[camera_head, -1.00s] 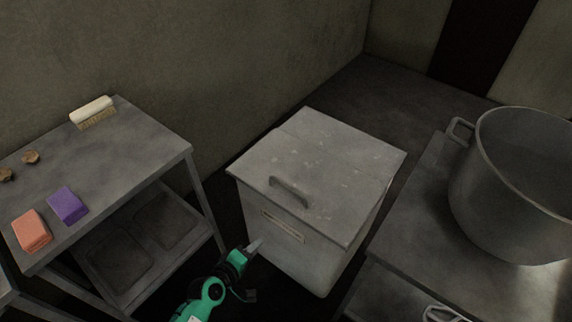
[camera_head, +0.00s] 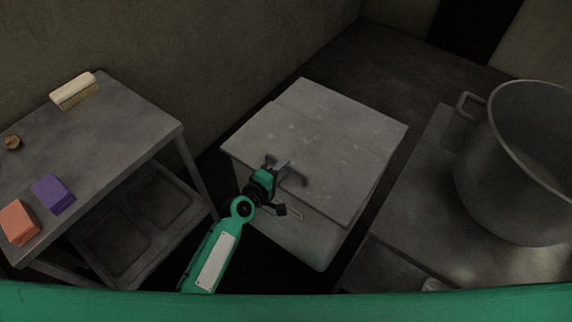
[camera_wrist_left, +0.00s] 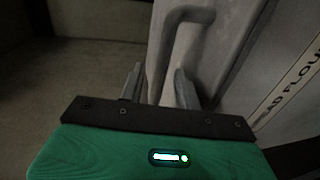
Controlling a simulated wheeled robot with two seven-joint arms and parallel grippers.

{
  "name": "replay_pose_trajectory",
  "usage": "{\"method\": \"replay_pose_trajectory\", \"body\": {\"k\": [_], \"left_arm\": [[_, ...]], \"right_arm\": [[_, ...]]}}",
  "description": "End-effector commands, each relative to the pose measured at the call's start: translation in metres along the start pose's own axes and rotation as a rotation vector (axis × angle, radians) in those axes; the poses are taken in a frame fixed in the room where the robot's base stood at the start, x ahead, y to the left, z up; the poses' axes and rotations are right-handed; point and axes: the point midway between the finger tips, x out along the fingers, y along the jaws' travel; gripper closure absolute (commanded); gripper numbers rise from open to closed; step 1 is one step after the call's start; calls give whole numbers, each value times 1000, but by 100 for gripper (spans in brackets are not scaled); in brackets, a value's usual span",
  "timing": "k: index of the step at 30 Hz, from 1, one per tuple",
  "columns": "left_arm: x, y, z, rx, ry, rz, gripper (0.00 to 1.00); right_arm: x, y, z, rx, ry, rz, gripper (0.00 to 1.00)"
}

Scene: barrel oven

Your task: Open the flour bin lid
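The flour bin (camera_head: 318,246) is a pale grey, scuffed box standing on the floor, with its flat lid (camera_head: 335,140) closed. A bar handle (camera_head: 294,175) sits near the lid's front edge; it also shows in the left wrist view (camera_wrist_left: 160,45). My left gripper (camera_head: 278,163) is at the handle and partly hides it. In the left wrist view my left gripper (camera_wrist_left: 158,80) has its two fingers apart, with the handle's near end between them. I cannot tell whether either finger touches it. My right gripper is not in view.
A metal table (camera_head: 120,130) at left holds a brush (camera_head: 75,92), a purple block (camera_head: 53,194) and an orange block (camera_head: 18,222). A large pot (camera_head: 500,170) stands on a bench (camera_head: 400,220) close at right. A wall is behind the bin.

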Motion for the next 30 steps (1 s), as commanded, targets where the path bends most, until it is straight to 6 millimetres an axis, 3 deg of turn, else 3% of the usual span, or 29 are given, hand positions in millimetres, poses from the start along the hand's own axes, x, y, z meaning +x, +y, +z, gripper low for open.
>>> {"method": "replay_pose_trajectory", "body": {"k": [6, 15, 16, 21, 30], "left_arm": [[19, 0, 0, -1, 0, 0, 67], [22, 0, 0, 0, 0, -1, 67], [22, 0, 0, 0, 0, -1, 69], [22, -1, 0, 0, 0, -1, 100], [25, 0, 0, 0, 0, -1, 100]], "right_arm": [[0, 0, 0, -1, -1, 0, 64], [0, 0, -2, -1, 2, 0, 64], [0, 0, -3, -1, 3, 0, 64], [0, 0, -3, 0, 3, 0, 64], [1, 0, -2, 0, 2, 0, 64]]}}
